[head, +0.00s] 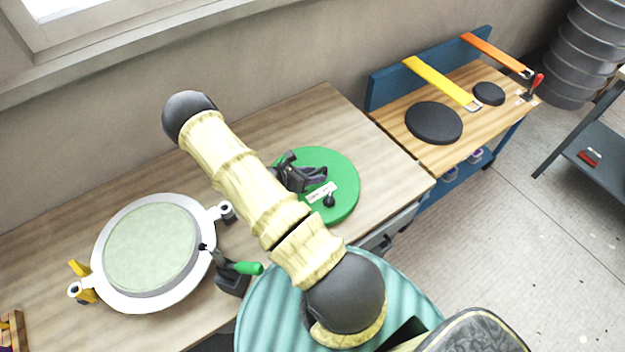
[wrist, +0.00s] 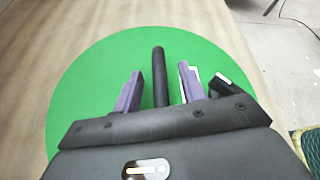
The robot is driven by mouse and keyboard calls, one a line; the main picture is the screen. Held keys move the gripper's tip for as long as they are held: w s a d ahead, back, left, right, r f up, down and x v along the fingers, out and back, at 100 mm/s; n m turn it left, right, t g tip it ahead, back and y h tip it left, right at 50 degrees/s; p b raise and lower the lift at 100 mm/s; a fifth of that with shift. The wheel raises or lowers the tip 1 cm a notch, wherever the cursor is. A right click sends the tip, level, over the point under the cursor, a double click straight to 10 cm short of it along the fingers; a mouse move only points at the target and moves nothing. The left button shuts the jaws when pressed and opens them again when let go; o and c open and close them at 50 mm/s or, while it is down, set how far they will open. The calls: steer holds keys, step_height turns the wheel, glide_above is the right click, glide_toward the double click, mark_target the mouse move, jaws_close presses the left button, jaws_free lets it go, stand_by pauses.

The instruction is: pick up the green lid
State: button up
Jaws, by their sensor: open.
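The green lid (head: 345,181) is a flat round disc on the wooden bench, near its right end. It has a small black knob (head: 329,201) and a white label (head: 319,192) on top. My gripper (head: 322,176) is over the lid. In the wrist view the green lid (wrist: 95,75) fills much of the picture. My gripper (wrist: 158,92) shows two purple fingers, apart, with a black upright post (wrist: 160,75) between them. I cannot tell whether the fingers touch it.
A round mould with a white ring flange (head: 133,301) and pale green face is on the bench at left, beside a green-handled clamp (head: 240,270). A teal ribbed drum (head: 262,308) stands in front of the bench. A blue-framed workbench (head: 400,140) with black discs is at right.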

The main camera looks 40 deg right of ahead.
mark_target(313, 173)
stand_by(0.5)
jaws_close()
steer(key=shift+r, duration=0.1)
step_height(313, 173, up, 10)
steer(key=shift+f+b, duration=0.1)
steer(key=shift+b, duration=0.9)
